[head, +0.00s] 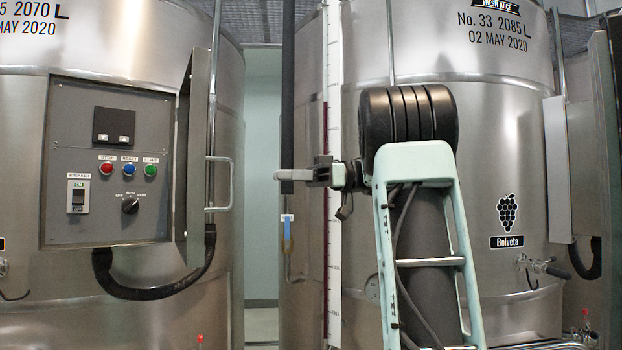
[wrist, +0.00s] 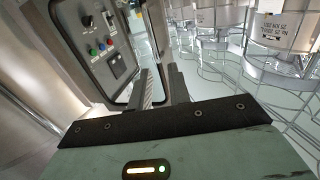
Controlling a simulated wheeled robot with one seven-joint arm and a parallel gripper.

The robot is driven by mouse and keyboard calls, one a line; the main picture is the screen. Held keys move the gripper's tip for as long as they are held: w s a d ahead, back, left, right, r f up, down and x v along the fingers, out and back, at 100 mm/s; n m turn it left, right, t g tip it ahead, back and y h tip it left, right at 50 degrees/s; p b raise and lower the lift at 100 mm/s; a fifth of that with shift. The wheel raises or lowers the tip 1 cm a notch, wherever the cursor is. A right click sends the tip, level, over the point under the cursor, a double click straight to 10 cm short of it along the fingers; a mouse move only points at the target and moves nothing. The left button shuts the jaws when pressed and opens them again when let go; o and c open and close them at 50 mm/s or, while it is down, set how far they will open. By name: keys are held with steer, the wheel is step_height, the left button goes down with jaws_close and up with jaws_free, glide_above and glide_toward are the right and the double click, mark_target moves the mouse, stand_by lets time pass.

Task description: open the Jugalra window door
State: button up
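The window door (head: 197,150) on the left vat (head: 120,295) stands swung out from the right side of a grey control panel (head: 108,165), seen nearly edge-on. A U-shaped metal handle (head: 231,183) sticks out on its right. The vat's name label is not readable in view. My gripper (head: 283,178) points left in the head view, to the right of the handle and apart from it in the picture. In the wrist view my gripper (wrist: 160,72) shows two dark fingers with a gap between them and nothing held. The control panel (wrist: 92,42) also shows there, at upper left.
The right vat (head: 500,150) bears a Bolveta label (head: 507,242) and a tap (head: 540,266). A black hose (head: 150,290) curves below the control panel. A narrow gap with a pale wall (head: 262,130) lies between the vats. Several more vats (wrist: 285,30) stand farther off.

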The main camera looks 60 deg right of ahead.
steer(key=shift+v, duration=2.4)
